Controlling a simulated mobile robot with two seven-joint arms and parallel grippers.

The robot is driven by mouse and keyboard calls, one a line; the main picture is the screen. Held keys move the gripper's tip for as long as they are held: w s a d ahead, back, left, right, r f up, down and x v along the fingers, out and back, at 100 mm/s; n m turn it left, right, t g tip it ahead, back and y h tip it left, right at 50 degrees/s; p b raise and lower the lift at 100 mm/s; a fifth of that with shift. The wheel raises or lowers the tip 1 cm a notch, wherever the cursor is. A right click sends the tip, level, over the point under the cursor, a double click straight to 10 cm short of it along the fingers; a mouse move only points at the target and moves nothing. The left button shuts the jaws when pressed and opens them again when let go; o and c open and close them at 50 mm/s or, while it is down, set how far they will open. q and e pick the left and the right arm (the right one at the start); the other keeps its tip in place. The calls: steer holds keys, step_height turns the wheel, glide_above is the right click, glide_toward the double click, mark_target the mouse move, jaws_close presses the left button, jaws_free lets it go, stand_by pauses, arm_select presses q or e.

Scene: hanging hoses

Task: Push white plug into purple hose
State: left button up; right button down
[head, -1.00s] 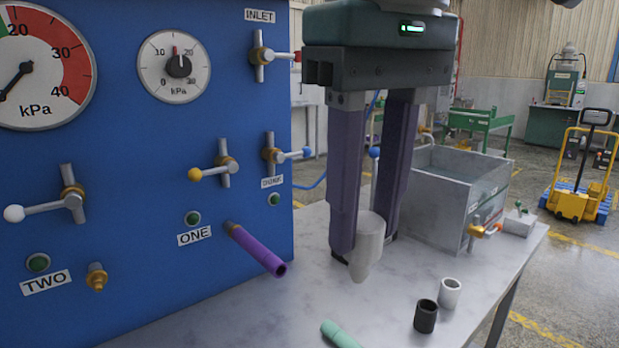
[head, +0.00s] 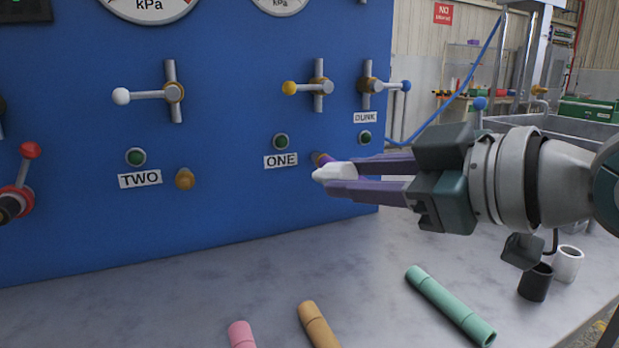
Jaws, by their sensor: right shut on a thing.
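My right gripper (head: 345,176) reaches in from the right in the head view, its two purple fingers shut on the white plug (head: 331,173). The plug lies sideways, its narrow end pointing left, in front of the blue panel near the ONE label. The purple hose (head: 358,160) is on the port beside ONE, and only a small bit of it shows behind the plug and fingers. Its open end is hidden, so I cannot tell whether the plug touches it. My left gripper is not in view.
A green hose piece (head: 450,305), an orange one (head: 318,325) and a pink one (head: 241,335) lie on the marble table (head: 170,300). A black cup (head: 536,282) and a white cup (head: 568,263) stand at right. Valve handles stick out of the blue panel (head: 230,110).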

arm_select(q)
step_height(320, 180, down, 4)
steer(key=b, duration=0.3)
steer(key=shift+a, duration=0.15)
arm_select(e)
steer(key=d+f+m+t+h, duration=0.2)
steer(key=d+f+t, duration=0.3)
steer(key=d, duration=0.5)
step_height(320, 180, down, 2)
steer(key=shift+s+f+m+h, duration=0.2)
steer(key=shift+m+h, duration=0.2)
steer(key=shift+m, duration=0.3)
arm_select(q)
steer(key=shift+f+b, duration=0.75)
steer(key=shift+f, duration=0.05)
arm_select(e)
steer(key=x, duration=0.6)
steer(key=shift+f, duration=0.1)
